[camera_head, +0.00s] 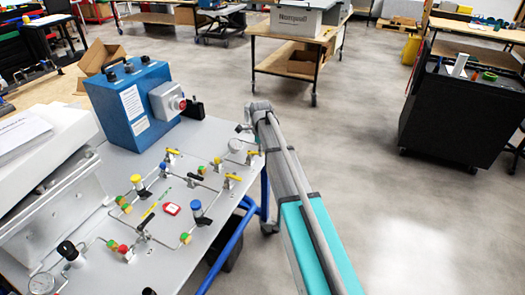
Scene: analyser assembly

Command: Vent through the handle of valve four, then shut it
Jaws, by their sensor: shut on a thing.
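The analyser panel (200,247) is a grey board with thin metal tubing and several small valves with yellow handles. One yellow valve handle (252,153) is at the panel's right edge, close beside my arm. Other yellow handles are at the panel's middle (232,177), upper left (172,151) and lower left (148,211). My gripper (243,128) is small in view at the far end of my arm, over the panel's upper right edge. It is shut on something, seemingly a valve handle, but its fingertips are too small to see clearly. Valve numbers are not readable.
A blue box (135,105) with a red button stands at the panel's back. A black cabinet (460,115) stands at right. The grey floor between is clear.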

